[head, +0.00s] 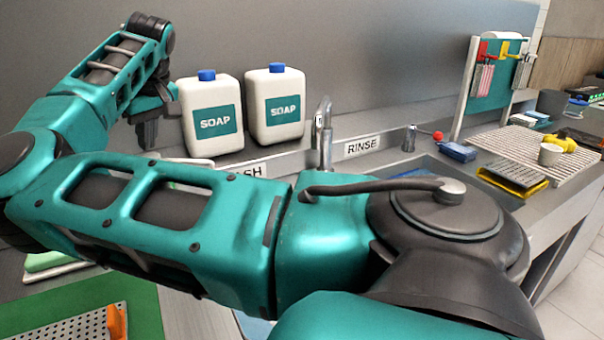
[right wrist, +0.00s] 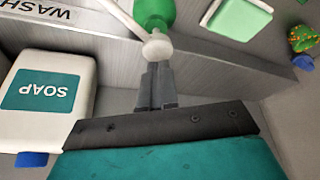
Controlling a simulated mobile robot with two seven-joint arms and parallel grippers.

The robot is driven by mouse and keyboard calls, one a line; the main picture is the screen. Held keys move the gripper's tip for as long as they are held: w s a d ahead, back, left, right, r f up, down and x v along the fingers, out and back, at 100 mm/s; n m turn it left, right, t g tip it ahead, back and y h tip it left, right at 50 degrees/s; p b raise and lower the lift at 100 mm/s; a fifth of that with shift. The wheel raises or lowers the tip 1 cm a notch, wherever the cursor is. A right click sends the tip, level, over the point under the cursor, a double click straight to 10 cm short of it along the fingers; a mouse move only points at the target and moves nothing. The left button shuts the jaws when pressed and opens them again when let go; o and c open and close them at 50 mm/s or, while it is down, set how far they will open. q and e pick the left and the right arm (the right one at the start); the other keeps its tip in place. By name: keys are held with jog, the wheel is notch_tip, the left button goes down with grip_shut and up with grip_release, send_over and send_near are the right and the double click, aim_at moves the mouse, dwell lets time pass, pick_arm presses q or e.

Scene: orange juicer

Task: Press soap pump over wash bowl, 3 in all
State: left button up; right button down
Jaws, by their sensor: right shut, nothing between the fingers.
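The soap pump shows in the right wrist view as a green bottle (right wrist: 155,10) with a white pump head (right wrist: 157,46) and a long white spout pointing up-left. My right gripper (right wrist: 156,72) is shut and empty. Its fingertips overlap the near edge of the pump head in that view; I cannot tell whether they touch. In the head view my right gripper (head: 147,132) points down at the upper left, beside a soap jug, and my own arm hides the pump. The wash bowl cannot be made out in either view. My left gripper is not in view.
Two white soap jugs (head: 211,118) (head: 275,108) with blue caps stand against the back wall. A tap (head: 323,135) rises beside the RINSE label (head: 361,146). My arm covers much of the counter.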

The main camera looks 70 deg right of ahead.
jog(key=shift+f, duration=0.15)
jog(key=shift+f+b, duration=0.95)
jog(key=shift+f, duration=0.25)
jog(key=shift+r, duration=0.15)
jog(key=shift+r+p, duration=1)
jog(key=shift+r, duration=0.2)
notch_tip(320, 180, up, 6)
jog(key=p, duration=0.4)
